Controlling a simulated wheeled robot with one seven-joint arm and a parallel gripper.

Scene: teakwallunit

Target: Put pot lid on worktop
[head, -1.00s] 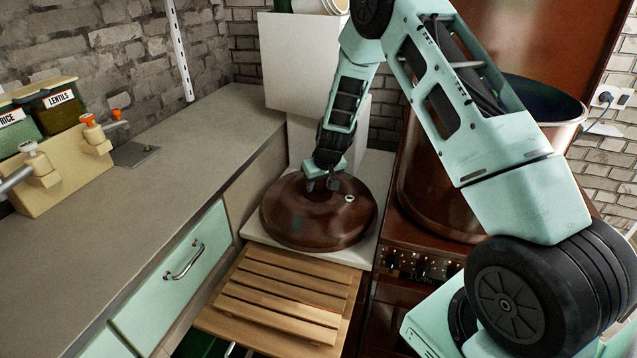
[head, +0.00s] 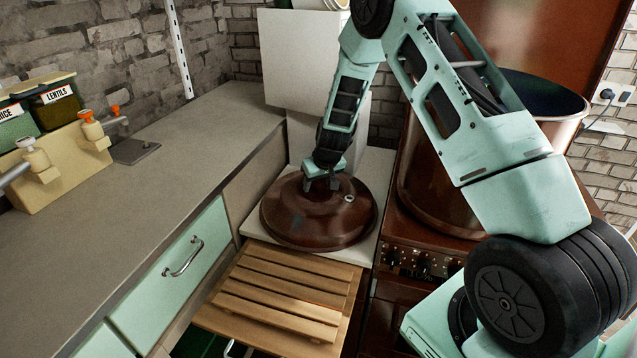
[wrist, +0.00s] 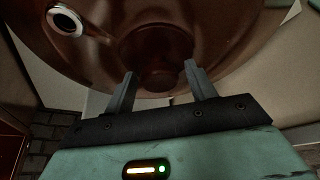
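The pot lid (head: 300,222) is a large, brown, domed disc with a small round metal-rimmed hole near its right side. It rests on a white surface between the grey counter and the brown stove. My gripper (head: 322,184) points down at the top of the lid, where the lid's knob is mostly hidden behind the fingers. In the wrist view the lid (wrist: 225,65) fills the upper part, with the knob beyond and between the two fingers of my gripper (wrist: 158,82). The fingers are apart, with a gap between them. The worktop (head: 130,190) is the long grey counter on the left.
A large brown pot (head: 440,190) stands on the stove at right. A slatted wooden board (head: 285,290) lies in front of the lid. Taps and a beige box (head: 65,165) with jars stand at the worktop's far left. The worktop's middle is clear.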

